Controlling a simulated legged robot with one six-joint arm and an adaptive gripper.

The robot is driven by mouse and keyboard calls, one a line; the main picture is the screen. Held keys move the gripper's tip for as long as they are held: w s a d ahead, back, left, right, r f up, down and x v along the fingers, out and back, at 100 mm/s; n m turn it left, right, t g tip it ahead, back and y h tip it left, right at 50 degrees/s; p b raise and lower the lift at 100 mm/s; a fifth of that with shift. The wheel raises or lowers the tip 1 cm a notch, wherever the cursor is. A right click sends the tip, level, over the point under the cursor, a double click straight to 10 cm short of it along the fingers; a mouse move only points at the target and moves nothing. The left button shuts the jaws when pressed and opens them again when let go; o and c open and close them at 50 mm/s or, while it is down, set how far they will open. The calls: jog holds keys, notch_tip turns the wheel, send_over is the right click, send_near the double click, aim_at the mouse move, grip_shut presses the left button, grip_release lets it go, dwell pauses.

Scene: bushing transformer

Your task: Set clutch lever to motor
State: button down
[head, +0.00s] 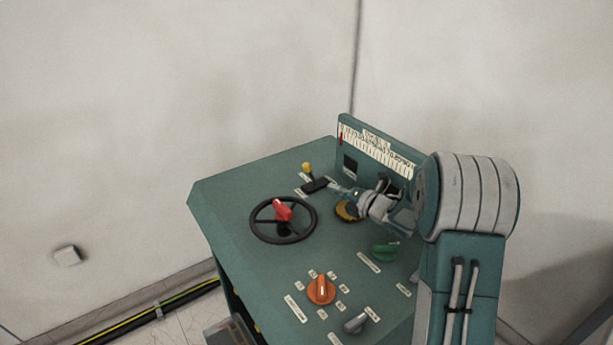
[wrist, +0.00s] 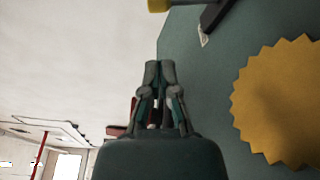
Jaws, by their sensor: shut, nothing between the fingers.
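The clutch lever is probably the small lever with a yellow knob (head: 307,167) on a dark slotted base (head: 316,185), at the back of the green console. In the wrist view the yellow knob (wrist: 158,5) and part of the dark base (wrist: 214,14) show at the top edge. The label wording around it is too small to read. My gripper (head: 335,188) is just right of the lever base, apart from the knob. In the wrist view my gripper (wrist: 160,68) has its fingertips together, with nothing held, below the knob.
A yellow toothed disc (head: 346,212) lies under my wrist. A black handwheel (head: 256,226) with a red handle (head: 283,210) stands left. Green (head: 384,252), orange (head: 321,289) and grey (head: 356,323) knobs are in front. An upright scale panel (head: 378,150) stands behind my arm.

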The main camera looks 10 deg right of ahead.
aim_at(308, 170)
jog(key=shift+a, duration=0.1)
jog(key=shift+w+a, duration=0.1)
jog(key=x, duration=0.9)
jog(key=shift+w+a+f, duration=0.1)
jog(key=shift+w, duration=0.3)
jog(key=shift+w+d+r+m, duration=0.15)
jog(key=shift+d+r+m, duration=0.1)
jog(key=shift+d+m, duration=0.25)
jog(key=shift+w+d+r+m, duration=0.15)
jog(key=shift+d+r+m, duration=0.15)
jog(key=shift+m, duration=0.4)
jog(key=shift+w+d+r, duration=0.2)
jog(key=shift+w+d, duration=0.05)
jog(key=shift+d, duration=0.4)
jog(key=shift+r, duration=0.1)
